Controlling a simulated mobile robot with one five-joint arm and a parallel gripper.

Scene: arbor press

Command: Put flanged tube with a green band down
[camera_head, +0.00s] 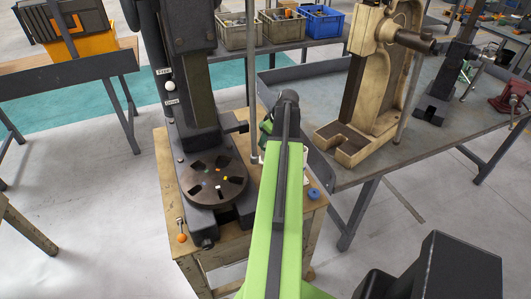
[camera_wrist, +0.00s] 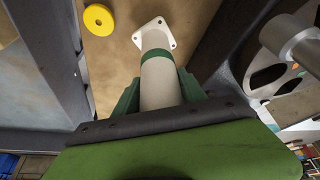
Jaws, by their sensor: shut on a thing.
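The flanged tube with a green band (camera_wrist: 160,80) is off-white, with a square, holed flange at its far end in the wrist view. My gripper (camera_wrist: 158,92) is shut on it, with a green finger on each side of the tube below the band. The flange is over or against a wooden surface (camera_wrist: 120,55); I cannot tell whether it touches. In the head view my gripper (camera_head: 267,127) is beside the press column, over the right part of the wooden stand (camera_head: 265,210). My green arm hides most of the tube there.
The black arbor press has a round slotted plate (camera_head: 215,180) left of my arm. A yellow ring (camera_wrist: 98,19) lies near the flange; a blue ring (camera_head: 313,193) lies at the stand's right edge. A beige press (camera_head: 380,85) stands on the grey bench (camera_head: 310,95) at right.

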